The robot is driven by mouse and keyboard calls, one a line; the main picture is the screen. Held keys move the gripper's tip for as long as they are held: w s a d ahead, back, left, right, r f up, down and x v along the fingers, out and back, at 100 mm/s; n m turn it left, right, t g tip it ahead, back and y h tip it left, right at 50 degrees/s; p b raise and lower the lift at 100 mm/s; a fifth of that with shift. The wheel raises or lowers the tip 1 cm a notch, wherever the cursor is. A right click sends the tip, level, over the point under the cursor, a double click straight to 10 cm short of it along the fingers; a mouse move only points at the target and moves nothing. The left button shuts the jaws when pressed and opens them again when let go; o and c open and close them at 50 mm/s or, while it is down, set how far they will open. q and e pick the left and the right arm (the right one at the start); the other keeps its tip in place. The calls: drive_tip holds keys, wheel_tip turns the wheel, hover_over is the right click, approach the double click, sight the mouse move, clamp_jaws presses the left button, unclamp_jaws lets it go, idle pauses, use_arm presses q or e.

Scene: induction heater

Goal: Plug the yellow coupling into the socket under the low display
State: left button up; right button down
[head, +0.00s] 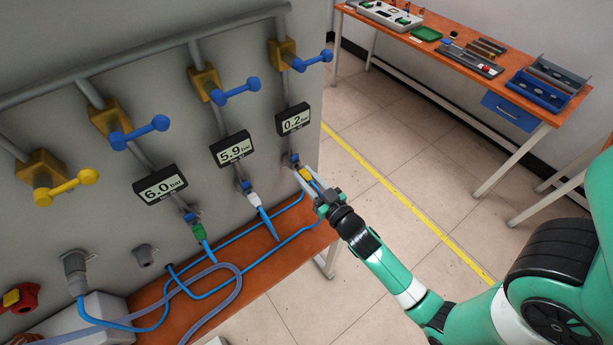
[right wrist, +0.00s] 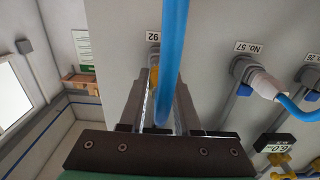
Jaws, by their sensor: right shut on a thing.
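The low display (head: 293,119) reads 0.2 bar and hangs at the right end of the grey panel. Its socket (head: 295,159) is just below it, with a blue part showing. The yellow coupling (head: 305,174) is right at the socket's lower side, on a blue hose. My right gripper (head: 323,194) is shut on the coupling. In the right wrist view the yellow coupling (right wrist: 153,78) shows between the fingers, partly hidden by the blue hose (right wrist: 173,50), in front of the grey socket (right wrist: 153,56). I cannot tell whether it is seated. My left gripper is not in view.
The displays reading 5.9 (head: 232,149) and 6.0 (head: 160,184) have a white coupling (head: 253,198) and a green coupling (head: 198,232) below them. Blue hoses lie on the orange bench (head: 257,277). Blue valve handles (head: 239,91) stick out above.

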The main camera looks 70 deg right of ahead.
drive_tip(key=shift+w+d, duration=0.35)
drive_tip(key=shift+w, duration=0.15)
idle(0.9)
drive_tip(key=c, duration=0.5)
unclamp_jaws()
drive_tip(key=shift+c, duration=0.2)
drive_tip(key=b+v, duration=0.4)
drive_tip(key=v, duration=0.7)
drive_tip(key=shift+s+a, duration=0.2)
drive_tip(key=shift+s, duration=0.05)
